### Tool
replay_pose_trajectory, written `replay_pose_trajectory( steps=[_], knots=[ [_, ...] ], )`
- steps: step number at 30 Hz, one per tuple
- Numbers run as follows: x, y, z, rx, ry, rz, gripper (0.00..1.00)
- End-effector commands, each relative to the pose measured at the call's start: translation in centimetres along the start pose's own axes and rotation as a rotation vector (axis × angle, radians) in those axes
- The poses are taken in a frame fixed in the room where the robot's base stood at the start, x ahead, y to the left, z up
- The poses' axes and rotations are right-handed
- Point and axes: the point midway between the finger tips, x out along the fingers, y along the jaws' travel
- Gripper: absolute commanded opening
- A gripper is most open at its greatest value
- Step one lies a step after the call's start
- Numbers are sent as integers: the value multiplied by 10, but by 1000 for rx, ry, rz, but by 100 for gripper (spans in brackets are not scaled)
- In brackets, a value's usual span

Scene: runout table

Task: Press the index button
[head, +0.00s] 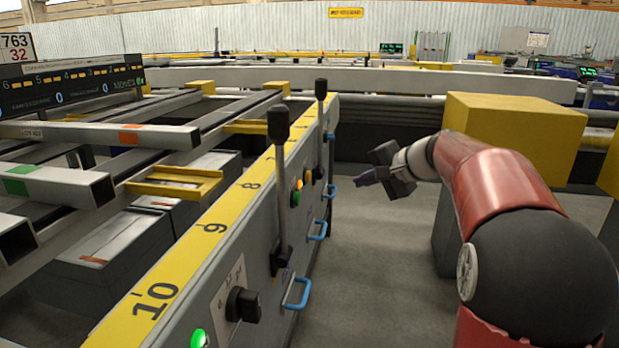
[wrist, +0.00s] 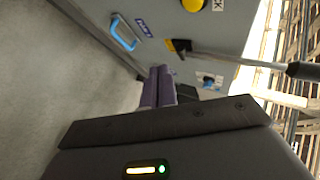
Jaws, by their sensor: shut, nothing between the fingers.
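No button carries a legible index label, so I cannot tell which one is the index button. In the head view, a green button and a yellow one (head: 298,185) sit on the grey side panel by the tall lever, with an orange button (head: 308,177) just beyond. A lit green button (head: 199,338) is at the near end. The wrist view shows a yellow round button (wrist: 193,4) at the top edge, partly cut off. My gripper (head: 358,181) is shut and empty, out to the right of the panel and apart from it. Its purple fingers (wrist: 158,75) also show in the wrist view.
Two black-knobbed levers (head: 280,125) (head: 321,90) rise along the panel. Blue handles (head: 298,294) stick out below, and a black knob (head: 243,305) is nearer. A yellow block (head: 515,125) stands behind my arm. Floor between panel and arm is clear.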

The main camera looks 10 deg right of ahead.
Motion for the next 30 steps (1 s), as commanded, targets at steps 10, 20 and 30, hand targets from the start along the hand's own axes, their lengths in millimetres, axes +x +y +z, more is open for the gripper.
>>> replay_pose_trajectory(
  steps=[10, 20, 30],
  knots=[
    [31, -24, 24, -2, -5, 1, 0],
    [55, -40, 41, -2, -2, 1, 0],
    [59, -42, 43, -1, -1, 1, 0]
  ],
)
